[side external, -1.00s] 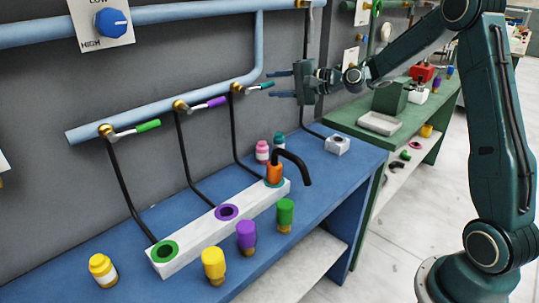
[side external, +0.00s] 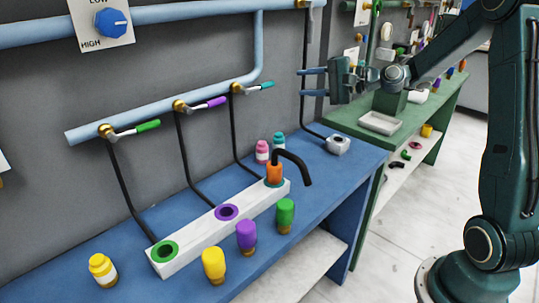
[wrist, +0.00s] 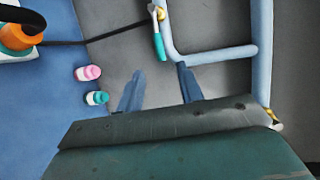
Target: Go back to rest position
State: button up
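My gripper (side external: 313,82) is in the air before the grey wall, above the back right end of the blue bench (side external: 345,165). Its two blue fingers point left and stand apart with nothing between them. In the wrist view my gripper (wrist: 160,88) also shows spread, empty fingers, with the grey wall behind. The teal-handled valve (side external: 252,87) lies to the left of the fingers, apart from them.
A white block (side external: 195,240) with coloured ring sockets stands on the bench; an orange fitting with a black spout (side external: 275,172) sits at its right end. Several coloured bottles and caps stand around it. A green bench (side external: 360,128) is at the right.

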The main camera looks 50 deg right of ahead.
jog(key=s+a+n+g+h, duration=0.2)
jog(key=s+a+n+g, duration=0.4)
jog(key=s+a+n, duration=0.5)
jog(key=s+a+f+n+g+h, duration=0.1)
jog(key=s+f+n+g+h, duration=0.1)
jog(key=s, duration=1.8)
jog(key=shift+a+n+g+h, duration=0.2)
jog(key=shift+n+g+h, duration=0.35)
jog(key=shift+h, duration=0.45)
